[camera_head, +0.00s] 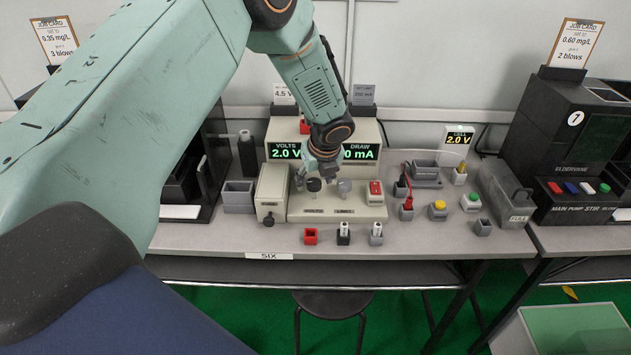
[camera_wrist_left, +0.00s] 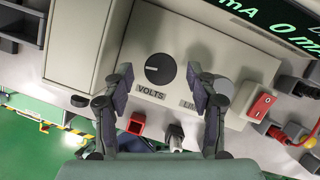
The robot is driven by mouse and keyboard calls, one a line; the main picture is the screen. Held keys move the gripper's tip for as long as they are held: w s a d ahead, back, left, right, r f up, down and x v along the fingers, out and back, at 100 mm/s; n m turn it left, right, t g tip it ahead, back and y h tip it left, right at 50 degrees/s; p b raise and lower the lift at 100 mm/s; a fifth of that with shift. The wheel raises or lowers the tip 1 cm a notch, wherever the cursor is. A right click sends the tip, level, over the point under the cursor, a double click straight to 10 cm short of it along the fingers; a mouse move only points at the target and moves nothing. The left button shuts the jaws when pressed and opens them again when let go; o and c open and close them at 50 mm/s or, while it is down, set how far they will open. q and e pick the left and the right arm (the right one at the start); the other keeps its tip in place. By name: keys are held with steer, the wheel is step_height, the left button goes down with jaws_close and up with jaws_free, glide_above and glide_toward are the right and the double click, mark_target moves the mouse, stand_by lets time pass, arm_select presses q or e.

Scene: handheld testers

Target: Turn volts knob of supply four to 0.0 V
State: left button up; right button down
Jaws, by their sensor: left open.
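The power supply (camera_head: 352,204) stands on the bench, whose front label reads SIX. Its green display reads VOLTS 2.0 V (camera_head: 285,151) and DRAW with mA, partly hidden by my arm. The black volts knob (camera_head: 313,185) sits above the VOLTS label; in the wrist view the knob (camera_wrist_left: 160,68) shows a pale pointer line toward the left. A grey limit knob (camera_head: 344,186) is to its right. My left gripper (camera_head: 318,176) is open, directly over the volts knob; in the wrist view its fingers (camera_wrist_left: 160,92) are spread to either side, apart from it. My right gripper is not in view.
A red switch (camera_head: 376,188) is at the panel's right. A cream box (camera_head: 271,194) rises left of the volts knob. Red, black and grey sockets (camera_head: 310,236) stand in front. A small meter (camera_head: 458,138) reads CELL 2.0 V. A stool (camera_head: 332,303) is below the bench.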

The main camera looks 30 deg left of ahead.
arm_select(q)
steer(key=shift+w+a+f, duration=0.15)
steer(key=shift+w+f, duration=0.05)
steer(key=shift+f, duration=0.2)
steer(key=shift+s, duration=0.1)
steer(key=shift+r, duration=0.15)
steer(key=shift+c, duration=0.2)
steer(key=c, duration=1.1)
